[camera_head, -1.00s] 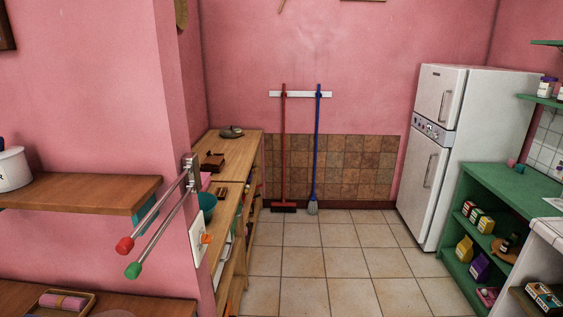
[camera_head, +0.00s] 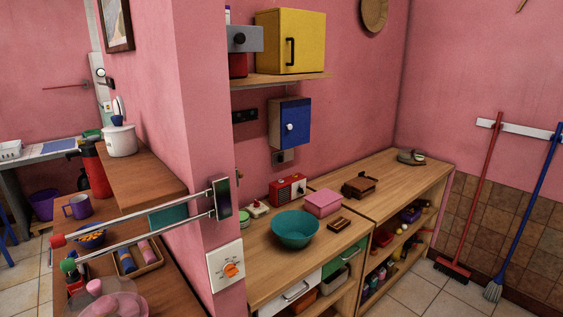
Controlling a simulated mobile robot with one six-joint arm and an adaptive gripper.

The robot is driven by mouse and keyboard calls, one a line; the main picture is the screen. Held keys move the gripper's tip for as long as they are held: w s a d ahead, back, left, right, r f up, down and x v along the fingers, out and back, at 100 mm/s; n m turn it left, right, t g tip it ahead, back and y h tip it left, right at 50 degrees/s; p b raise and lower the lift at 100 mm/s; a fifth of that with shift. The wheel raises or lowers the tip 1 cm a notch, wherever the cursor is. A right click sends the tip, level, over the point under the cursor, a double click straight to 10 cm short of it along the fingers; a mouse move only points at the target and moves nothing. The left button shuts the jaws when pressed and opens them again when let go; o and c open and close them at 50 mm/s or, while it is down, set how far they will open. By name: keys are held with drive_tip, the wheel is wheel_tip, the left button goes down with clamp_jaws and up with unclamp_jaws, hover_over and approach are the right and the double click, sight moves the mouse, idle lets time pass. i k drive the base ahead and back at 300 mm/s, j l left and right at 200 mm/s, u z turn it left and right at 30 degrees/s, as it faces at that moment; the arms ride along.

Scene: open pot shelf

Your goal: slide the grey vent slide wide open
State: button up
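I cannot pick out the grey vent slide with certainty. A small grey-brown wall plate with a dark square (camera_head: 284,157) sits just under the blue-doored wall box; it is too small to tell whether it slides or is open. A black wall plate (camera_head: 245,116) with round sockets is to its left. A grey block with a black knob (camera_head: 245,39) is on the upper shelf, left of the yellow cabinet. My gripper is not in view.
A two-bar rack (camera_head: 145,218) with red and green tips juts left from the pink wall end, above an orange-knobbed dial plate (camera_head: 226,267). The wooden counter (camera_head: 262,262) holds a teal bowl (camera_head: 295,229), a pink box and a red radio.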

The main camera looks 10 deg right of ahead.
sight(279, 157)
drive_tip(key=l+u, duration=0.15)
drive_tip(key=l, duration=0.2)
drive_tip(key=i+l+u, duration=0.2)
drive_tip(key=i, duration=0.45)
drive_tip(key=i+l+u, duration=0.2)
drive_tip(key=i+l, duration=0.25)
drive_tip(key=i, duration=0.15)
drive_tip(key=i+l+u, duration=0.2)
drive_tip(key=i+l, duration=0.3)
drive_tip(key=i, duration=0.05)
